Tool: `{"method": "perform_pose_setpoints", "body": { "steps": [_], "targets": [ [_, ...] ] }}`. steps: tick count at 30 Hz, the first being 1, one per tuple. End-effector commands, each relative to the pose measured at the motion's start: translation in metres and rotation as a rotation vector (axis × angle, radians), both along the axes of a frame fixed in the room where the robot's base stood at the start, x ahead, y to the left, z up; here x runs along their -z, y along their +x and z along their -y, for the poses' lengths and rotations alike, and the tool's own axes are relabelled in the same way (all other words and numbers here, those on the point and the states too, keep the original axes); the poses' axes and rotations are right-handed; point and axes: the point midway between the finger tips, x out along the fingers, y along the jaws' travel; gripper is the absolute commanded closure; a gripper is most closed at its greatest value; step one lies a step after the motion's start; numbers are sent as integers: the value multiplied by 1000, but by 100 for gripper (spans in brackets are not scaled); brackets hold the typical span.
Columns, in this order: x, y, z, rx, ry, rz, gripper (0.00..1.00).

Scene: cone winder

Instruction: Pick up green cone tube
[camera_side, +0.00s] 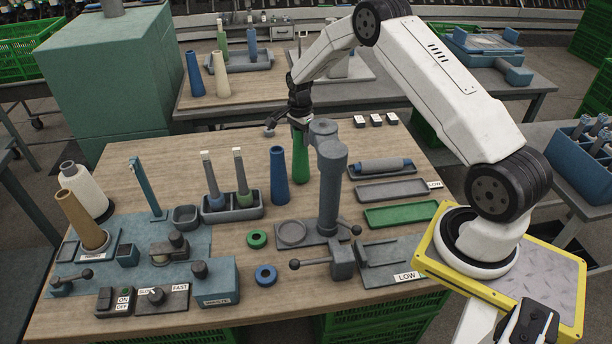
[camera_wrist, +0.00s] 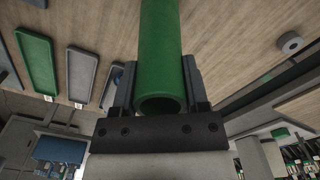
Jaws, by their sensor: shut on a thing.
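The green cone tube (camera_side: 300,155) stands upright at the back middle of the wooden table in the side view, behind the grey post. My gripper (camera_side: 300,118) is at its upper end, coming from above. In the wrist view the green tube (camera_wrist: 162,50) runs between the two dark fingers, its open end close to the palm. My gripper (camera_wrist: 161,85) is shut on the tube. Whether the tube's lower end touches the table is not clear.
A grey post fixture (camera_side: 328,190) stands just right of the tube. A blue cone tube (camera_side: 279,175) stands close on the left. A green tray (camera_side: 401,214) and grey trays lie to the right. White blocks (camera_side: 376,120) lie at the back edge.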

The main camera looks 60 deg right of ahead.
Motion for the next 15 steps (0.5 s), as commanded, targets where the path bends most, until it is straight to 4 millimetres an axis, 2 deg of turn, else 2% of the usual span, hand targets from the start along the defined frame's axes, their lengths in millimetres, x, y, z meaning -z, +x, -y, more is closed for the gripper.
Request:
{"method": "perform_pose_setpoints", "body": {
  "steps": [8,15],
  "targets": [
    [-40,1,0,0,-2,4,94],
    [-90,1,0,0,-2,5,94]
  ]
}}
